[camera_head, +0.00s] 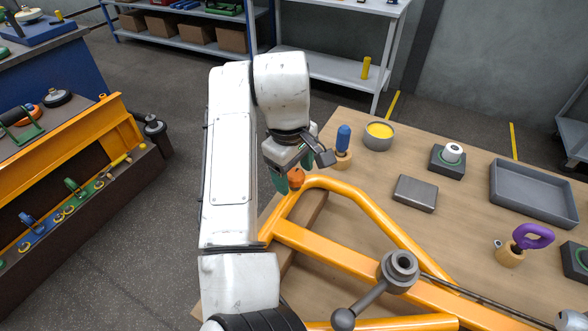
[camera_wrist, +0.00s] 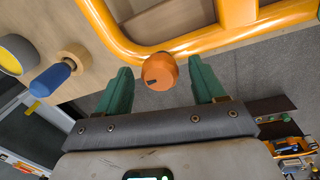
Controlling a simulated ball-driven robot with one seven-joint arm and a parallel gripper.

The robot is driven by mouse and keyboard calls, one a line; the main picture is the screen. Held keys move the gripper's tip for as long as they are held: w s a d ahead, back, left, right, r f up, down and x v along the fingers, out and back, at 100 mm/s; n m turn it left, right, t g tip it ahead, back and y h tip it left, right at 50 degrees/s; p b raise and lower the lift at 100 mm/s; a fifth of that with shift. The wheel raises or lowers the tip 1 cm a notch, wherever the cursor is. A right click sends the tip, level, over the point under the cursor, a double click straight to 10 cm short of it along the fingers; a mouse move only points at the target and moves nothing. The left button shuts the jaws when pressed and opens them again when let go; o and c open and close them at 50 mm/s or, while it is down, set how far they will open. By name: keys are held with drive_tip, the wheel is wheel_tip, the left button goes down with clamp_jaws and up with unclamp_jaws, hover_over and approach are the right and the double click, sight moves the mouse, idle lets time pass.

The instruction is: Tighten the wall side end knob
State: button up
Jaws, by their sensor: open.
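An orange round end knob (camera_head: 296,177) sits at the far bend of the orange fork frame (camera_head: 345,190). In the wrist view the knob (camera_wrist: 159,70) lies between the two green fingers of my gripper (camera_wrist: 160,68), with a visible gap on each side. My gripper (camera_head: 292,173) is open, with its fingers around the knob and not closed on it. In the head view my gripper and arm hide part of the knob's surroundings. The fork frame (camera_wrist: 225,36) also shows in the wrist view.
The wooden table (camera_head: 455,205) holds a blue-handled tool (camera_head: 343,139), a yellow-filled bowl (camera_head: 379,136), a metal box (camera_head: 415,193), a grey tray (camera_head: 535,192) and a purple-handled tool (camera_head: 533,237). A grey knobbed lever (camera_head: 372,298) crosses the frame nearer me.

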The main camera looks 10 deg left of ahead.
drive_tip(key=c, duration=1.1)
drive_tip(key=shift+r+p, duration=0.1)
drive_tip(key=shift+p, duration=0.3)
drive_tip(key=m+p, duration=0.2)
drive_tip(key=m, duration=0.1)
drive_tip(key=shift+r+p, duration=0.1)
drive_tip(key=shift+p, duration=0.25)
drive_tip(key=m+p, duration=0.1)
drive_tip(key=m, duration=0.1)
drive_tip(key=m+p, duration=0.2)
drive_tip(key=m, duration=0.1)
drive_tip(key=shift+w+g+h+p, duration=0.1)
drive_tip(key=shift+g+h+p, duration=0.2)
drive_tip(key=shift+g, duration=0.1)
drive_tip(key=m+p, duration=0.2)
drive_tip(key=m, duration=0.4)
drive_tip(key=shift+w, duration=0.1)
drive_tip(key=shift+m+g+p, duration=0.4)
drive_tip(key=shift+m+p, duration=0.05)
drive_tip(key=shift+m, duration=1.85)
